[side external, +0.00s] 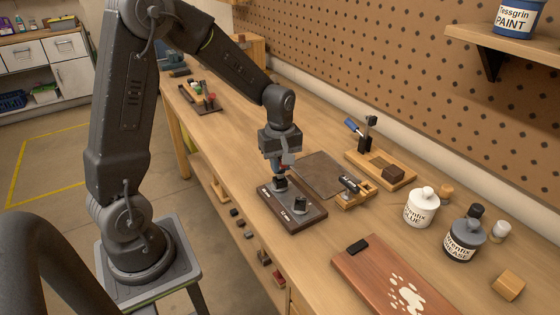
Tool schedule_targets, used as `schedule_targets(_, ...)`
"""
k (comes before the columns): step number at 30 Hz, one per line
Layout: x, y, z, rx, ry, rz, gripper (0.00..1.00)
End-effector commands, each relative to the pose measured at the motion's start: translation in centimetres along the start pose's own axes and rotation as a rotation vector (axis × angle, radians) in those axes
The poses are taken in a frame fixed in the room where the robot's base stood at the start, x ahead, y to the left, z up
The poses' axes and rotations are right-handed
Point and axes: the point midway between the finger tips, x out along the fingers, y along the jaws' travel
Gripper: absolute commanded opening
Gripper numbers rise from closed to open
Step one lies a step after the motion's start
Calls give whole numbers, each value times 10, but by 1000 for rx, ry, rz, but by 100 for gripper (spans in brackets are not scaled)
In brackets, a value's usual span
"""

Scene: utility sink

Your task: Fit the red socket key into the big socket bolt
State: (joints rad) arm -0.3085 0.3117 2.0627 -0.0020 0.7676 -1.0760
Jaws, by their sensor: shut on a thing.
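My gripper (279,159) points down over the dark bolt board (315,216), shut on a small tool (277,170) that shows blue, with no red visible on it. Its lower end is at or just above the left black socket bolt (281,184); I cannot tell whether it is inserted. A small red item (211,98) is in the dark tray at the back left.
A dark mat (322,172) lies behind the board. A small wooden fixture (353,194) and a wooden clamp block with a blue handle (380,168) stand to the right. Farther right are a white glue bottle (421,208), a grease bottle (464,241) and a reddish board (375,278).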

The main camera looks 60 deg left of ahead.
Motion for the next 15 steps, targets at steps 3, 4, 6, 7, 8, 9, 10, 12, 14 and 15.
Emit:
schedule_targets(3, 3, 0, 0, 0, 0, 0, 0)
schedule_targets(4, 4, 0, 0, 0, 0, 0, 0)
schedule_targets(6, 5, 0, 0, 0, 0, 1, 0)
schedule_targets(7, 6, 0, 0, 0, 0, 1, 0)
schedule_targets(8, 7, 0, 0, 0, 0, 1, 0)
schedule_targets(9, 8, 0, 0, 0, 0, 1, 0)
schedule_targets(10, 8, 0, 0, 0, 0, 1, 0)
schedule_targets(12, 10, 0, 0, 0, 0, 0, 0)
schedule_targets(14, 12, 0, 0, 0, 0, 0, 0)
schedule_targets(15, 12, 0, 0, 0, 0, 0, 0)
